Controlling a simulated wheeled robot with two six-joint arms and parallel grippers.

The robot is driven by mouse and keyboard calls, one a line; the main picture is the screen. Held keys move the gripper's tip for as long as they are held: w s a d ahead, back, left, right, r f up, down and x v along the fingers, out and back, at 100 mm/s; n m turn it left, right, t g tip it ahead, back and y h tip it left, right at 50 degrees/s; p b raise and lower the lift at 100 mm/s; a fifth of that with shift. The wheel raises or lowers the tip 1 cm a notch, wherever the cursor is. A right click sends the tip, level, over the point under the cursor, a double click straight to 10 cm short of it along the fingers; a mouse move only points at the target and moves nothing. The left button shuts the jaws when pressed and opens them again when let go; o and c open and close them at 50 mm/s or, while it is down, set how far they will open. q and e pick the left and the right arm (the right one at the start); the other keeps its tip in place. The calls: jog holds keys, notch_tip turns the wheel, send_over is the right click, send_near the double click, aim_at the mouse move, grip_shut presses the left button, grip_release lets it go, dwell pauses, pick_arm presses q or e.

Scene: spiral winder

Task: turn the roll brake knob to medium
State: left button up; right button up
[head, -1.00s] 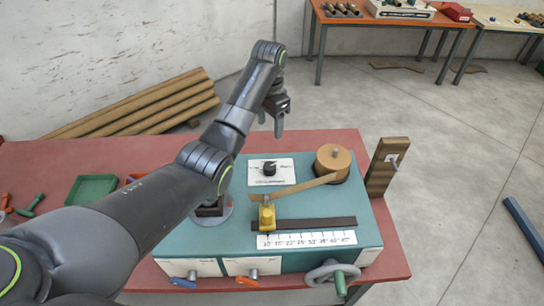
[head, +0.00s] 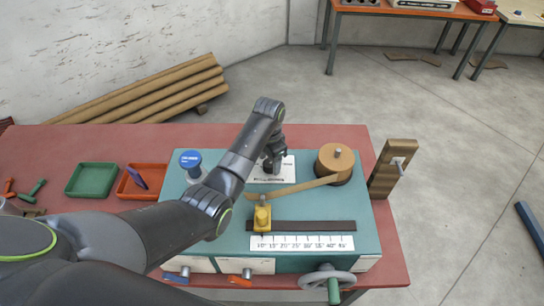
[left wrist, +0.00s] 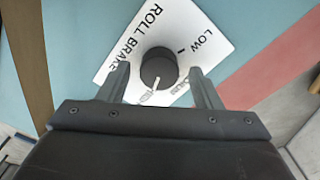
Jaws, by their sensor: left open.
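The roll brake knob (left wrist: 157,66) is a round black knob on a white label plate (left wrist: 200,30), seen in the left wrist view. The plate reads ROLL BRAKE and LOW; two lower labels are partly hidden by my gripper. The knob's white pointer line faces down the picture, towards a lower label that I cannot read surely. My left gripper (left wrist: 161,85) is open, with one finger on each side of the knob; I cannot tell whether they touch it. In the head view my left gripper (head: 272,166) is over the plate (head: 285,175) and hides the knob.
On the teal winder top stand a brown paper roll (head: 334,158) with its strip, a yellow slider (head: 262,218) by a scale (head: 302,242), and a blue-capped part (head: 190,160). A grey handwheel (head: 327,278) is at the front. Green (head: 91,179) and orange trays (head: 143,182) lie left.

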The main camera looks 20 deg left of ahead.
pick_arm(q)
jog(key=shift+s, duration=0.15)
jog(key=shift+c, duration=0.5)
pick_arm(e)
jog(key=shift+s+a, duration=0.1)
jog(key=shift+s, duration=0.5)
pick_arm(q)
jog(key=c, duration=0.9)
pick_arm(e)
jog(key=shift+w, duration=0.35)
pick_arm(q)
jog(key=shift+n, duration=0.3)
jog(key=n, duration=0.2)
jog(key=shift+r+n, duration=0.1)
jog(key=shift+n, duration=0.3)
jog(key=n, duration=0.3)
jog(key=shift+n, duration=0.3)
jog(key=n, duration=0.6)
jog(key=shift+n, duration=0.3)
